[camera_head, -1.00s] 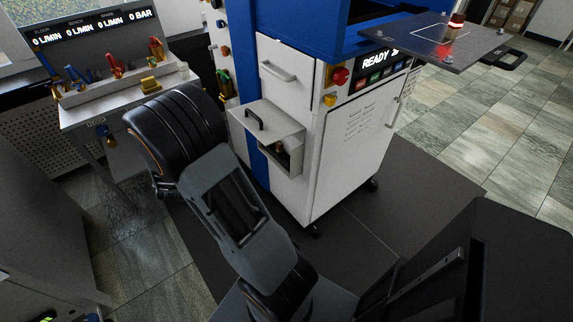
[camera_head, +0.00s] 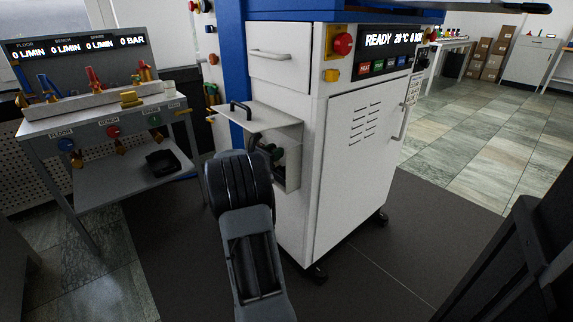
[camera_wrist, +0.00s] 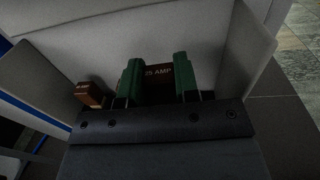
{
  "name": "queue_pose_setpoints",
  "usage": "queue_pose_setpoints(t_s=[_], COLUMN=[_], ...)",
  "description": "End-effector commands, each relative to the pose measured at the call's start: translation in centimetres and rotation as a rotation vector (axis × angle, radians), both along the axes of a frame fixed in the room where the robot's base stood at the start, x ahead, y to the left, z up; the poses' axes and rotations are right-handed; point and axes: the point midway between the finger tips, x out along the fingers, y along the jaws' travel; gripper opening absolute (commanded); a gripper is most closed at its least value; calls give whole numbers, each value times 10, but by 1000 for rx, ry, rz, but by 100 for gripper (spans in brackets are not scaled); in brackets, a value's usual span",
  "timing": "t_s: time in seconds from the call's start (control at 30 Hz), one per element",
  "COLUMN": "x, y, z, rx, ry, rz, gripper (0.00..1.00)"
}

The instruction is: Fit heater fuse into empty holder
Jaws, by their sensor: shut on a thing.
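In the wrist view my gripper (camera_wrist: 157,80) has its green fingers on both sides of a brown fuse (camera_wrist: 158,71) with "AMP" printed on it; the number is hard to read. It is shut on this fuse. A second brown block (camera_wrist: 90,94) with small lettering sits to the left, apart from the fingers. In the head view the gripper reaches into the open grey fuse box (camera_head: 292,172) on the side of the white press cabinet (camera_head: 345,170). The fuse's lower end and the holder behind it are hidden, so I cannot tell whether they touch.
The box's lid (camera_head: 262,119) with a black handle stands out above my gripper. Side walls of the box flank it closely. A bench (camera_head: 100,122) with coloured valves stands at the left. Dark matting (camera_head: 420,240) and open tiled floor lie to the right.

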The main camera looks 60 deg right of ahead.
Motion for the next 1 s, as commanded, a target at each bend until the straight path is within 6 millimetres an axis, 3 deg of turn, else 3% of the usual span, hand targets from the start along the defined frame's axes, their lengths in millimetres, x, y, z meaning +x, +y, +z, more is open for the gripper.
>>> queue_pose_setpoints(t_s=[0.3, 0.87, 1.0], x=[-20, -19, -19], y=[-20, -18, -18], z=[-2, -1, -10], rx=[3, 9, 10], ry=[-1, -2, -2], rz=[-65, -65, -65], gripper=[5, 5, 5])
